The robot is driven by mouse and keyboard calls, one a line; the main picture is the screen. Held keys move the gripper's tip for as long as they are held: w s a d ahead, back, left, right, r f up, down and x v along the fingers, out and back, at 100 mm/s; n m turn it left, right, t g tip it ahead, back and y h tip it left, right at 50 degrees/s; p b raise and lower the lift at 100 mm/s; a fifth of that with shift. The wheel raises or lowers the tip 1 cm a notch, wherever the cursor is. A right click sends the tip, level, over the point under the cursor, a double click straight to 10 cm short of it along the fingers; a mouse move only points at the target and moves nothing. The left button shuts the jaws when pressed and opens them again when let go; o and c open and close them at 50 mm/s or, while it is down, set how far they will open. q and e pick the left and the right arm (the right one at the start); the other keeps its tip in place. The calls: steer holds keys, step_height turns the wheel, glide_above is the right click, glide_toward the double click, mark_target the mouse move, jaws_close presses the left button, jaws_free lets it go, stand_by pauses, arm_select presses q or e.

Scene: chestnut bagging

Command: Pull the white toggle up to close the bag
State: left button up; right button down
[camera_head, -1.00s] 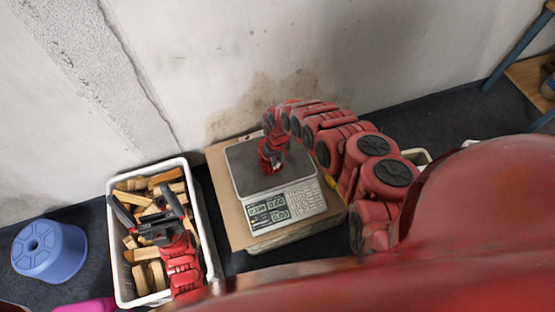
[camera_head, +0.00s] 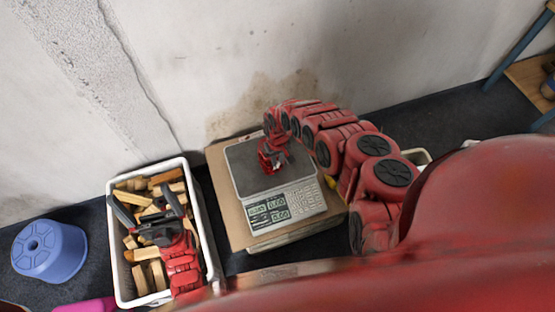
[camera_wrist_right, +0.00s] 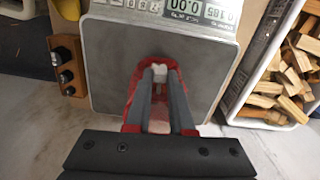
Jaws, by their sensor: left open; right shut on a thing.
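A red mesh-like bag (camera_wrist_right: 130,92) sits on the grey plate of a scale, mostly hidden by my right gripper; it also shows as a red patch in the head view (camera_head: 268,162). The white toggle (camera_wrist_right: 160,73) is between the fingertips of my right gripper (camera_wrist_right: 160,80), which is shut on it. In the head view the right arm curves in from the right and points down over the plate. My left gripper (camera_head: 140,197) is open and empty, over a white crate.
The scale (camera_head: 252,160) stands on cardboard and its display is lit. The white crate (camera_head: 206,235) of wood pieces is left of it, with a blue stool (camera_head: 48,250) further left. A wooden block with dark knobs (camera_wrist_right: 68,65) shows beside the scale.

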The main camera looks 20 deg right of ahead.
step_height(320, 180, up, 5)
steer(key=p, duration=0.4)
steer(key=shift+r, duration=0.15)
steer(key=shift+f, duration=0.2)
steer(key=c, duration=0.7)
jaws_free()
steer(key=shift+r, duration=0.1)
